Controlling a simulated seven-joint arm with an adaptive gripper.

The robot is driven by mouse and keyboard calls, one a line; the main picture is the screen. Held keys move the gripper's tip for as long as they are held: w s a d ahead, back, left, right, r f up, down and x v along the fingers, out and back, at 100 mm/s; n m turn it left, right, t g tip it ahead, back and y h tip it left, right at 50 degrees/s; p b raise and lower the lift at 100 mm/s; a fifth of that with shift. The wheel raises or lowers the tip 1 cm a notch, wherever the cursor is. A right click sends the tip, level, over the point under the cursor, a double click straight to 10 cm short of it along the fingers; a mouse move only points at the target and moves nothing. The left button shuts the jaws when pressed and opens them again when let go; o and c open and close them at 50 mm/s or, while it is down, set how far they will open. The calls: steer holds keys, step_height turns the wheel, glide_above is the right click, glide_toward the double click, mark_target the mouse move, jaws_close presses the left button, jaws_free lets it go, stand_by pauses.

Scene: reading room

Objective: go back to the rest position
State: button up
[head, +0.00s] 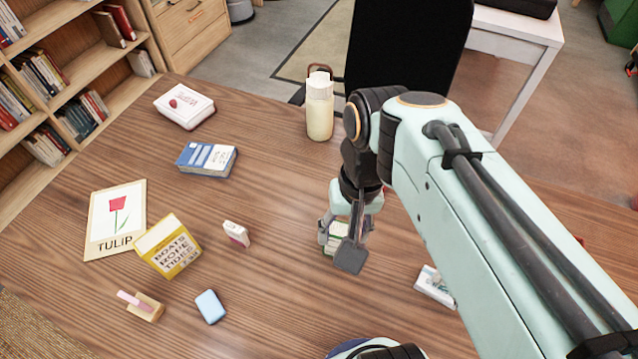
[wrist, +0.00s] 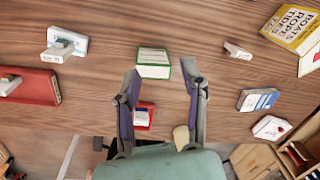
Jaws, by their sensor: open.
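My gripper (head: 343,245) hangs low over the middle of the wooden table, pointing down with its fingers apart. In the wrist view my gripper (wrist: 161,70) is open, with its two fingers wide of each other. A green and white box (wrist: 153,62) lies just beyond and partly between the fingertips. It also shows between the fingers in the head view (head: 338,238), partly hidden by them. I cannot tell whether the fingers touch it.
A cream bottle (head: 320,112) stands behind my gripper. A yellow book-like box (head: 168,246), blue box (head: 207,160), tulip card (head: 116,218) and small eraser-like block (head: 210,306) lie left. A white item (head: 434,287) and red box (wrist: 30,87) are on the other side.

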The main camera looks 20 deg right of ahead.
steer(key=s+a+f+n, duration=0.2)
steer(key=s+a+n, duration=0.2)
steer(key=s, duration=0.1)
steer(key=shift+s+a+n, duration=0.15)
steer(key=shift+s+n, duration=0.15)
steer(key=shift+n, duration=0.1)
